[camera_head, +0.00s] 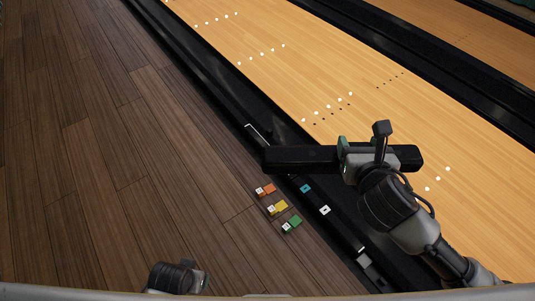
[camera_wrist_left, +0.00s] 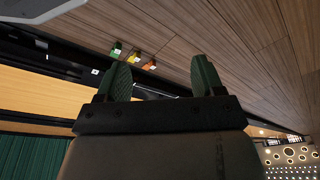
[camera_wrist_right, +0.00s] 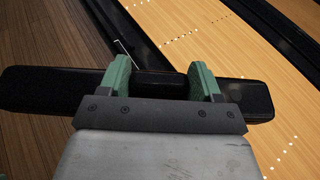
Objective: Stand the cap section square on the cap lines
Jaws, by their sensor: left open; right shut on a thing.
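The cap section is a long black bar (camera_head: 300,158), held by my right gripper (camera_head: 368,148) above the dark strip beside the lane. It lies crosswise to that strip, its left end reaching toward the wooden floor. White lines (camera_head: 258,133) mark the dark strip beyond the bar, and a short white mark (camera_head: 361,249) shows nearer me. I cannot tell if the bar hides more lines. My left gripper (camera_wrist_left: 160,80) is open and empty, apart from the bar.
Orange (camera_head: 266,190), yellow (camera_head: 278,208) and green (camera_head: 292,224) blocks with white tags sit on the floor beside the strip. A teal tile (camera_head: 305,188) and a white tile (camera_head: 325,210) are on the strip. The wooden floor (camera_head: 110,150) at left is clear.

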